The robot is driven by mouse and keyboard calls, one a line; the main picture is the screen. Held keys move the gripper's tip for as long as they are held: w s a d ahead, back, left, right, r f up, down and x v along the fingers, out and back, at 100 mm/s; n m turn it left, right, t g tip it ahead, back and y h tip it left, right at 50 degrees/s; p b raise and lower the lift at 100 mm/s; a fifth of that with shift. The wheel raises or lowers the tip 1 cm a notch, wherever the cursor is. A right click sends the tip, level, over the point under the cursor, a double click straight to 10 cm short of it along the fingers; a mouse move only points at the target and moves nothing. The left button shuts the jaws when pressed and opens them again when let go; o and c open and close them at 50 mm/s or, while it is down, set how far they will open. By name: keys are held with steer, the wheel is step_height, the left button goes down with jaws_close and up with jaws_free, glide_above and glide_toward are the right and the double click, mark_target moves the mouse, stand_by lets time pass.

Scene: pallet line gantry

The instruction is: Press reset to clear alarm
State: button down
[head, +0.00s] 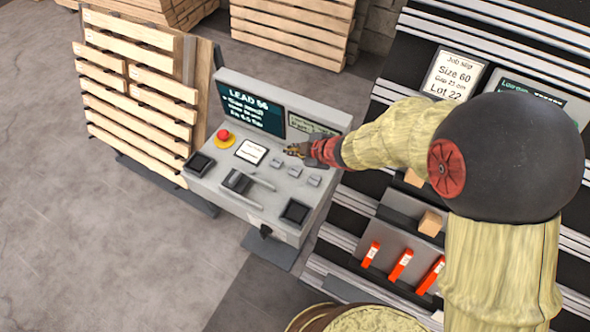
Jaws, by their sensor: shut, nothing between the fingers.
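A grey control console (210,185) stands left of centre in the head view. Its dark main screen (252,107) shows white text starting with LEAD, the smaller lines blurred. A smaller display (312,128) sits to its right, partly covered. The panel carries a red mushroom button (223,135) on a yellow base, a white label (251,152), several small grey switches (277,163) and dark square pads (199,164). I cannot tell which control is reset. My gripper (290,151) is shut and empty, above the panel's upper right, just below the screen; contact is unclear.
A rack with slanted shelves fills the right, holding a job slip (455,75), a second screen (516,93) partly behind my arm, and red-orange items (401,264). Wooden pallets (140,90) stand behind the console. A round tub (305,318) is at the bottom. Floor at left is clear.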

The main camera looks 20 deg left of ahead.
steer(key=shift+f, duration=0.1)
steer(key=b, duration=0.8)
glide_above(294, 172)
step_height(294, 172, down, 8)
steer(key=shift+r, duration=0.1)
steer(key=shift+f+b, duration=0.4)
steer(key=shift+b, duration=0.05)
steer(key=shift+f, duration=0.15)
stand_by(0.6)
steer(key=shift+f, duration=0.25)
steer(key=shift+s+f+b, duration=0.1)
steer(key=shift+f+b, duration=0.3)
steer(key=shift+f, duration=0.05)
stand_by(0.8)
steer(key=shift+r, duration=0.1)
steer(key=shift+r+p, duration=0.85)
steer(key=shift+p, duration=0.2)
